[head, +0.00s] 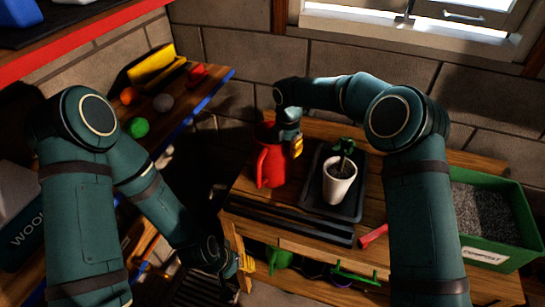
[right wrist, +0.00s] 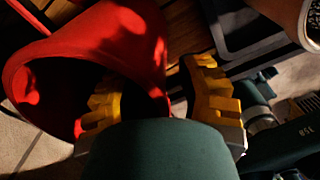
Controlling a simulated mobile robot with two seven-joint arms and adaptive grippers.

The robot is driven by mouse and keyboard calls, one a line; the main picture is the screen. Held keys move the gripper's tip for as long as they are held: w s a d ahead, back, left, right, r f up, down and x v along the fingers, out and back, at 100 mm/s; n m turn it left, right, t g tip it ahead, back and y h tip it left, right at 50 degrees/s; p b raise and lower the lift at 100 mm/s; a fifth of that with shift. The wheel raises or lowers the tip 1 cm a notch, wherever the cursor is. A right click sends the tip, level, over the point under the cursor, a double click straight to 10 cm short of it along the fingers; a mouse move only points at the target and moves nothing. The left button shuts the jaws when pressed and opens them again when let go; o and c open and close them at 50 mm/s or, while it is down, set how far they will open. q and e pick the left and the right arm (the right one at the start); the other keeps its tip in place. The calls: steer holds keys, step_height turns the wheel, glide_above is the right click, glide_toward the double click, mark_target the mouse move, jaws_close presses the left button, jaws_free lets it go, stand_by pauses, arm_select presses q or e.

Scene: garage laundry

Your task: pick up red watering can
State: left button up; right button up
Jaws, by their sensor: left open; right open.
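The red watering can (head: 269,168) stands on the wooden bench in the head view, left of a dark tray. It fills the upper left of the right wrist view (right wrist: 95,45). My right gripper (head: 296,146) is over the bench at the can's upper right side. In the right wrist view my right gripper (right wrist: 160,98) is open, its yellow fingers spread. One finger overlaps the can and part of the red wall shows between the fingers; contact is unclear. My left gripper (head: 246,263) is open and low, in front of the bench's left end, away from the can.
A white pot (head: 339,182) with a seedling stands in the dark tray (head: 351,210), close right of the can. A green compost bin (head: 520,221) is at the bench's right. A red-handled tool (head: 373,236) lies at the front edge. A left shelf holds balls, including a green ball (head: 138,127).

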step_height(320, 180, down, 2)
steer(key=shift+f, duration=0.2)
steer(key=shift+c, duration=0.3)
jaws_close()
steer(key=shift+r, duration=0.25)
